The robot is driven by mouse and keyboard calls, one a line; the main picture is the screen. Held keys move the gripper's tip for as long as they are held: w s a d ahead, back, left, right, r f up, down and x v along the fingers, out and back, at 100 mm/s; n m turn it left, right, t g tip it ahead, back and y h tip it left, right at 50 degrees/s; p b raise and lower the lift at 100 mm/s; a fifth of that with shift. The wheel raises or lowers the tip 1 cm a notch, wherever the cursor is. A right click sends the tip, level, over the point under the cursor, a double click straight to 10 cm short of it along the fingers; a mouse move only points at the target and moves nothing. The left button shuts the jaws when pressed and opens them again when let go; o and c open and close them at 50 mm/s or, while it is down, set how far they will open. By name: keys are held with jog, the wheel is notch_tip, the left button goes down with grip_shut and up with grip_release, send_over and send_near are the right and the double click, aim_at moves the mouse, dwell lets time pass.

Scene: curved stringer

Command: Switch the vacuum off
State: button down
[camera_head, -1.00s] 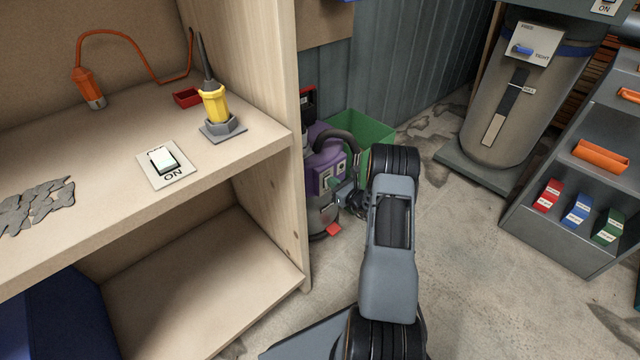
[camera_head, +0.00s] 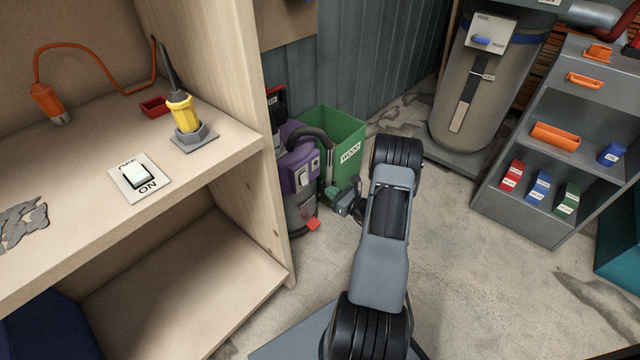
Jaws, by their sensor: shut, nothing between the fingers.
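The vacuum (camera_head: 298,172) is purple over grey with a dark hose and a red part at its base. It stands on the floor just right of the wooden shelf unit, which hides part of it. Small pale switch plates (camera_head: 301,179) show on its front, too small to read. My gripper (camera_head: 340,207) is low, to the right of the vacuum and apart from its switch plates, partly hidden by my arm. It is shut and empty.
The wooden shelf (camera_head: 75,215) holds an OFF/ON rocker switch (camera_head: 138,176), a yellow tool (camera_head: 182,112) and an orange tool (camera_head: 50,103). A green WOOD bin (camera_head: 345,135) stands behind the vacuum. The floor at right is open up to a grey rack (camera_head: 520,215).

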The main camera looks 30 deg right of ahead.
jog(key=shift+v, duration=1.6)
